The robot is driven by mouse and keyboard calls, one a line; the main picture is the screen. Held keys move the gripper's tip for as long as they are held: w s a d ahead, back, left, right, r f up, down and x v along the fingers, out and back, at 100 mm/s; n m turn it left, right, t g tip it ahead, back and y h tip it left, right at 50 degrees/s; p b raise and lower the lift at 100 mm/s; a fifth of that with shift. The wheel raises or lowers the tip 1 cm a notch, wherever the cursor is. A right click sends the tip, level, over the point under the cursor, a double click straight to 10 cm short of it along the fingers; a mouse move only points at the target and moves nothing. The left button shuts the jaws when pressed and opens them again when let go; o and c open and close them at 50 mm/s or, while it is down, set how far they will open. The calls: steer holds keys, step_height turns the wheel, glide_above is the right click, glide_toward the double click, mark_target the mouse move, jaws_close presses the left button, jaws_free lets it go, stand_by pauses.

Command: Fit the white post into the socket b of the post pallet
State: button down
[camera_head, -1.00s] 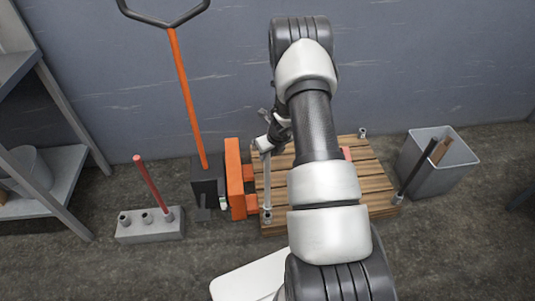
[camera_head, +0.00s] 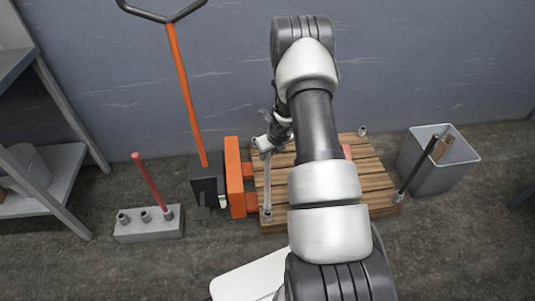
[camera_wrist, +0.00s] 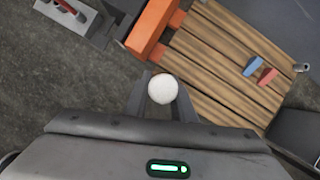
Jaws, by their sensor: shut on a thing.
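My gripper (camera_head: 262,143) is shut on the white post (camera_head: 267,182) near its upper end. The post hangs about upright below the gripper at the left side of the wooden pallet (camera_head: 375,170). Its lower end lines up with a grey socket (camera_head: 267,215) at the pallet's front left corner; I cannot tell whether it is inside or just above it. In the wrist view, the post's round white top (camera_wrist: 162,89) shows between the fingers and hides what is below. Another socket (camera_head: 362,131) at the back right corner looks empty. No socket letters are readable.
A black post (camera_head: 415,170) stands at the pallet's front right corner, by a grey bin (camera_head: 440,175). An orange pallet truck (camera_head: 236,180) adjoins the pallet's left. A grey block (camera_head: 150,225) holds a red post (camera_head: 152,185). Blue and red pieces (camera_wrist: 260,71) lie on the pallet.

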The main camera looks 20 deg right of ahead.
mark_target(268, 165)
steer(key=shift+f+b, duration=2.9)
steer(key=shift+f, duration=0.3)
stand_by(1.9)
steer(key=c, duration=1.4)
jaws_free()
steer(key=a+p+v, duration=0.1)
steer(key=p+v, duration=0.4)
steer(key=v, duration=1.2)
steer(key=shift+s+d+r, duration=0.15)
steer(key=shift+d+r, duration=0.05)
steer(key=shift+d, duration=0.2)
